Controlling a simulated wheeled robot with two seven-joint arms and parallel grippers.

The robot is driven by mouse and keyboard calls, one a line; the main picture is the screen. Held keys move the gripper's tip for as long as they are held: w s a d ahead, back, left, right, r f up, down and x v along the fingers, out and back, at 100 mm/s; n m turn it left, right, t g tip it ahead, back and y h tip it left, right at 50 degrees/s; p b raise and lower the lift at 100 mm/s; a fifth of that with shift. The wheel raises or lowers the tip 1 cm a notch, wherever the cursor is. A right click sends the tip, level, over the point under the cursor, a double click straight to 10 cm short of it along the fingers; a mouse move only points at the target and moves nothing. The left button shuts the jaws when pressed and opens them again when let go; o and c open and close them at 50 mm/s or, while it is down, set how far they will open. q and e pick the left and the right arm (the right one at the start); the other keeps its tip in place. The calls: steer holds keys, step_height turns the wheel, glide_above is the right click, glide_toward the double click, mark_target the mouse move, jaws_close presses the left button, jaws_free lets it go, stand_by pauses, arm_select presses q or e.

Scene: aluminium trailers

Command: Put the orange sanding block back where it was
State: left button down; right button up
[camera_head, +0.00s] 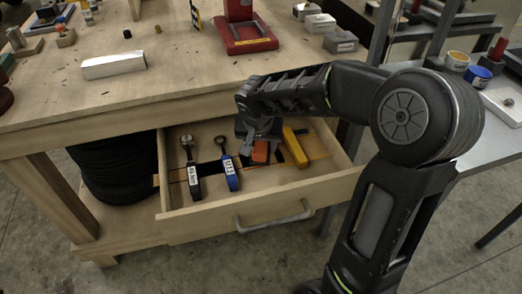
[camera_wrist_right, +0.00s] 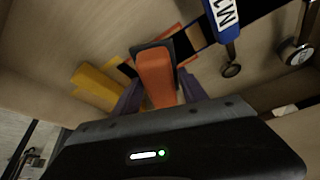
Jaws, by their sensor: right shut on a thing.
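The orange sanding block (camera_head: 260,152) is inside the open drawer (camera_head: 262,227), between a blue-handled tool and a yellow block. In the right wrist view the orange block (camera_wrist_right: 156,77) lies between the two fingers of my right gripper (camera_wrist_right: 158,92), with a dark edge showing at its far end. My right gripper (camera_head: 258,140) reaches down into the drawer and is shut on the block. Whether the block touches the drawer floor cannot be told. My left gripper is not in view.
A blue-handled tool (camera_head: 227,165) and a black-handled tool (camera_head: 190,168) lie left of the block. A yellow block (camera_head: 295,147) lies close on its right. The workbench top (camera_head: 120,97) overhangs the drawer's back. A metal drawer handle (camera_head: 275,220) sticks out in front.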

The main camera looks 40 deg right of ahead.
step_height(320, 180, down, 2)
steer(key=shift+f, duration=0.1)
steer(key=o, duration=1.2)
steer(key=shift+r, duration=0.35)
steer(key=p+v, duration=0.2)
steer(key=v, duration=0.9)
steer(key=shift+s+a+r, duration=0.15)
steer(key=shift+r, duration=0.1)
